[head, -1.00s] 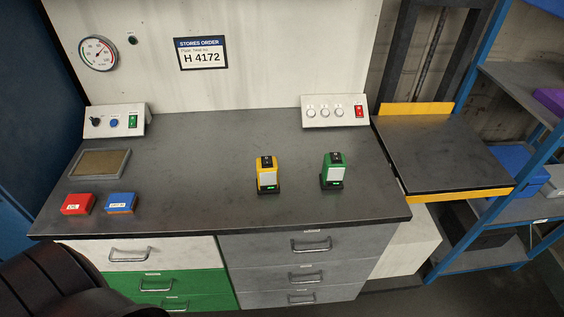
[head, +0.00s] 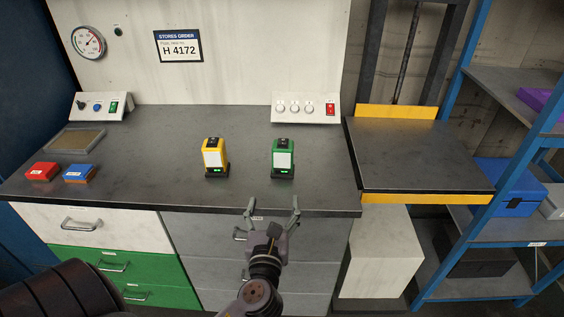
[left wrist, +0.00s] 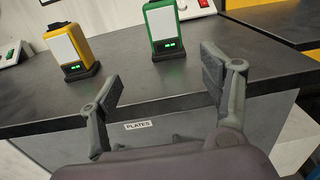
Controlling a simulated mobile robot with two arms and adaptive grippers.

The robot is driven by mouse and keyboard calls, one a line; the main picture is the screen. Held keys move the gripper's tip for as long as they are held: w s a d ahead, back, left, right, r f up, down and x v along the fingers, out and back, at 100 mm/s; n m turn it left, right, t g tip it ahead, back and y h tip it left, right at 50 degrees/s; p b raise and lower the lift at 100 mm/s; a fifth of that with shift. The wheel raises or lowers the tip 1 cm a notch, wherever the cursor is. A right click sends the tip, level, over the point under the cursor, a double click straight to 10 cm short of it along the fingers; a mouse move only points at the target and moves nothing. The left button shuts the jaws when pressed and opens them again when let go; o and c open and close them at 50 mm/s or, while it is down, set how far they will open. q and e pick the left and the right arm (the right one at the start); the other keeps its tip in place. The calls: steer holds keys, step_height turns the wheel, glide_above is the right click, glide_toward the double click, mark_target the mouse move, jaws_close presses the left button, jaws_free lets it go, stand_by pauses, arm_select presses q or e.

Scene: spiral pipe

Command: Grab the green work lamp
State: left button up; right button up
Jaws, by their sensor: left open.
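The green work lamp (head: 283,158) stands upright on the grey worktop (head: 130,184), near its front right part. It has a pale front panel and a dark base with green lights. In the left wrist view the green lamp (left wrist: 164,30) stands beyond the fingertips, its top cut off by the frame edge. My left gripper (head: 272,204) is open and empty, in front of the worktop's front edge and just short of the green lamp. Its two spread fingers also show in the left wrist view (left wrist: 160,82). My right gripper is not in view.
A similar yellow lamp (head: 214,158) stands left of the green one. Red (head: 42,172) and blue (head: 80,173) boxes lie at the left. Switch panels (head: 306,108) stand at the back. Drawers (head: 190,250) are below the front edge. A lift platform (head: 420,155) is at the right.

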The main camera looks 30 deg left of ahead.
mark_target(282, 164)
arm_select(q)
steer(key=x, duration=0.3)
steer(key=p+x, duration=0.1)
steer(key=x, duration=0.7)
steer(key=shift+w+d+r, duration=0.1)
steer(key=shift+d+r, duration=0.05)
steer(key=shift+r, duration=0.2)
steer(key=x, duration=0.5)
steer(key=shift+w+d+r+p, duration=0.15)
steer(key=shift+w+p, duration=0.1)
steer(key=shift+p, duration=0.15)
steer(key=shift+w+a, duration=0.3)
steer(key=shift+w, duration=0.15)
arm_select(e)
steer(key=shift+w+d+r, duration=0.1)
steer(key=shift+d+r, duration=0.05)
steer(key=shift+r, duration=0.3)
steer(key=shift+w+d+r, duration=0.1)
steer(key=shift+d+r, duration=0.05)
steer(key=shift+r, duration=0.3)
arm_select(q)
steer(key=shift+c, duration=0.4)
steer(key=c, duration=1.4)
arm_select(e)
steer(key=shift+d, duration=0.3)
arm_select(q)
steer(key=shift+r, duration=0.1)
